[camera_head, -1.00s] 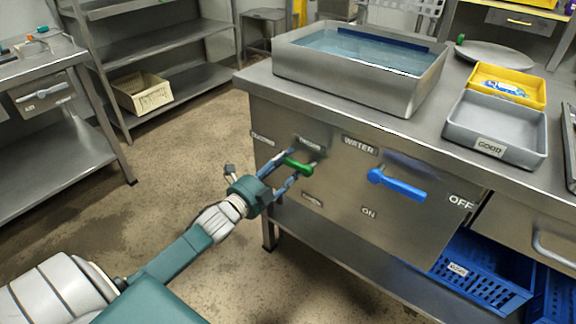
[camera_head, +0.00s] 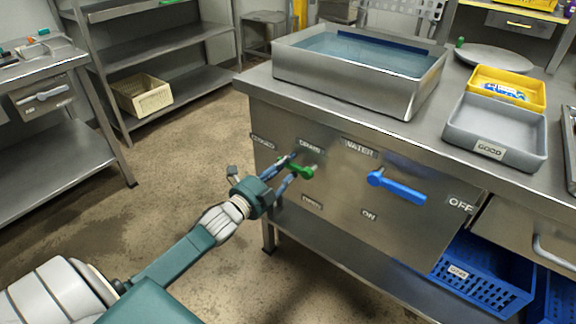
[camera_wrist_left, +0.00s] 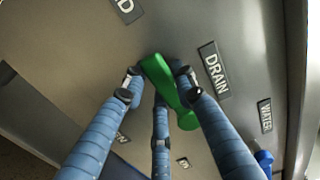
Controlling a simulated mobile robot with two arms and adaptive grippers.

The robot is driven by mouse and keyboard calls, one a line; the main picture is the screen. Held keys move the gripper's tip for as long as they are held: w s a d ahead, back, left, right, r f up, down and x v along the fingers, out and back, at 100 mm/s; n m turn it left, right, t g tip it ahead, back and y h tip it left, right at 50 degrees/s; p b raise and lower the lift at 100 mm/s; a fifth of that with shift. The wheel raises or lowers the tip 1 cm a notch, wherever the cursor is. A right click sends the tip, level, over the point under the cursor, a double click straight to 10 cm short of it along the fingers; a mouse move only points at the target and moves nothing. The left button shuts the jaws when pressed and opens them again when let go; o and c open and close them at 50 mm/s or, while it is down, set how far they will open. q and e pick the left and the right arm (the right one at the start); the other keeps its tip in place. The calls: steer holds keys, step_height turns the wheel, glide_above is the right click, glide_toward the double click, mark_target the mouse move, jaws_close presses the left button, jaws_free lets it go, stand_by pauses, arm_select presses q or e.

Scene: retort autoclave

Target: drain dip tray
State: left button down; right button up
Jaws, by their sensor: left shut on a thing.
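The steel dip tray (camera_head: 345,86) stands on the bench top and holds bluish water (camera_head: 370,52). Below it, on the bench front, is the green drain handle (camera_head: 302,171), under a DRAIN label (camera_head: 309,146). The handle points left and slightly up in the head view. My left gripper (camera_head: 287,167) is shut on this handle. In the left wrist view the blue fingers (camera_wrist_left: 158,80) straddle the green handle (camera_wrist_left: 166,86), near the DRAIN label (camera_wrist_left: 214,70). The fingers partly cover it in the head view. My right gripper is in neither view.
A blue water handle (camera_head: 400,188) sits right of the drain handle, between ON and OFF labels. A grey GOOD tray (camera_head: 497,132) and a yellow tray (camera_head: 520,82) stand on the bench top. Blue crates (camera_head: 483,275) are on the lower shelf. The floor left of the bench is clear.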

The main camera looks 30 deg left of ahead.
mark_target(316, 184)
arm_select(q)
steer(key=shift+f, duration=0.1)
steer(key=shift+f+n, duration=0.15)
steer(key=shift+n, duration=0.25)
steer(key=d+f+n+p, duration=0.1)
steer(key=n+p, duration=0.1)
steer(key=n, duration=0.2)
steer(key=d+f+n+p, duration=0.2)
steer(key=n, duration=0.3)
steer(key=d+f+n+p, duration=0.2)
steer(key=n, duration=0.3)
steer(key=shift+s+d+f, duration=0.1)
steer(key=shift+s+d, duration=0.15)
steer(key=shift+s+d+f+n+p, duration=0.1)
steer(key=shift+d+n+p, duration=0.6)
steer(key=shift+n, duration=0.8)
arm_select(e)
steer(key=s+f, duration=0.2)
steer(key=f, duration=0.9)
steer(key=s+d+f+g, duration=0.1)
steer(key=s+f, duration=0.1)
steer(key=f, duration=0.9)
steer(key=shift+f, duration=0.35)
arm_select(q)
steer(key=shift+d, duration=0.2)
steer(key=c, duration=1.3)
jaws_free()
steer(key=shift+c, duration=0.2)
